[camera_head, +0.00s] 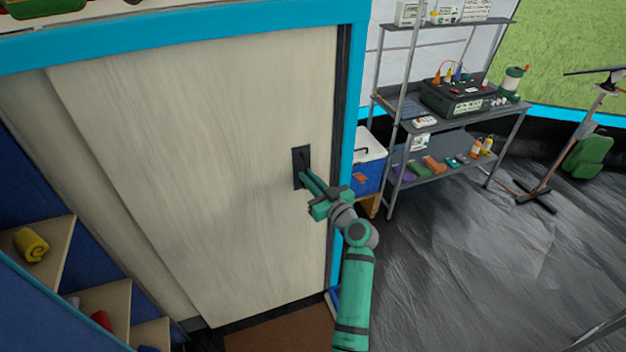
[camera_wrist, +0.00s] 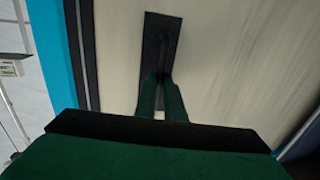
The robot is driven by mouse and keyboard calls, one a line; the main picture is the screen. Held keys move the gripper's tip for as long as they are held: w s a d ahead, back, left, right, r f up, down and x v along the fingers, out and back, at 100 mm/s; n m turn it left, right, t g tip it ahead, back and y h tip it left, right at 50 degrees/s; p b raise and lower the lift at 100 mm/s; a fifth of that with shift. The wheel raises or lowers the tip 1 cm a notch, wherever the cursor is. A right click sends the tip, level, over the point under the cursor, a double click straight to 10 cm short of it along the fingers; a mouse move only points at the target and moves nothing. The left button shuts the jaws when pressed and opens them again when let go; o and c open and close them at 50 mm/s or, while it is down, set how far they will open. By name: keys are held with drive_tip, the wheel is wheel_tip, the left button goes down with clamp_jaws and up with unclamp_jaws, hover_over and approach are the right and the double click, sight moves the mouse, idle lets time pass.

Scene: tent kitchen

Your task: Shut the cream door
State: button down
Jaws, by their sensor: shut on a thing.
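The cream door (camera_head: 190,160) stands upright in a bright blue frame in the head view. A narrow dark gap shows between its right edge and the blue post. It also fills the right side of the wrist view (camera_wrist: 235,60). A dark plate with a handle (camera_head: 301,167) sits near the door's right edge; it also shows in the wrist view (camera_wrist: 160,45). My green gripper (camera_head: 306,175) reaches it from the right. In the wrist view both fingers (camera_wrist: 161,92) are close together around the handle's lower part, which they partly hide.
A grey metal shelf (camera_head: 455,165) with boxes and bottles stands right of the frame. A blue and white cooler (camera_head: 368,165) stands beside the post. Cubbies (camera_head: 105,300) are at lower left. A brown mat (camera_head: 285,333) lies below the door. The grey floor at right is mostly clear.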

drive_tip(key=shift+d, duration=0.4)
drive_tip(key=c, duration=1.8)
unclamp_jaws()
drive_tip(key=shift+w, duration=0.1)
drive_tip(key=shift+c, duration=0.2)
drive_tip(key=shift+a, duration=0.15)
drive_tip(key=v, duration=1.1)
drive_tip(key=shift+f, duration=0.1)
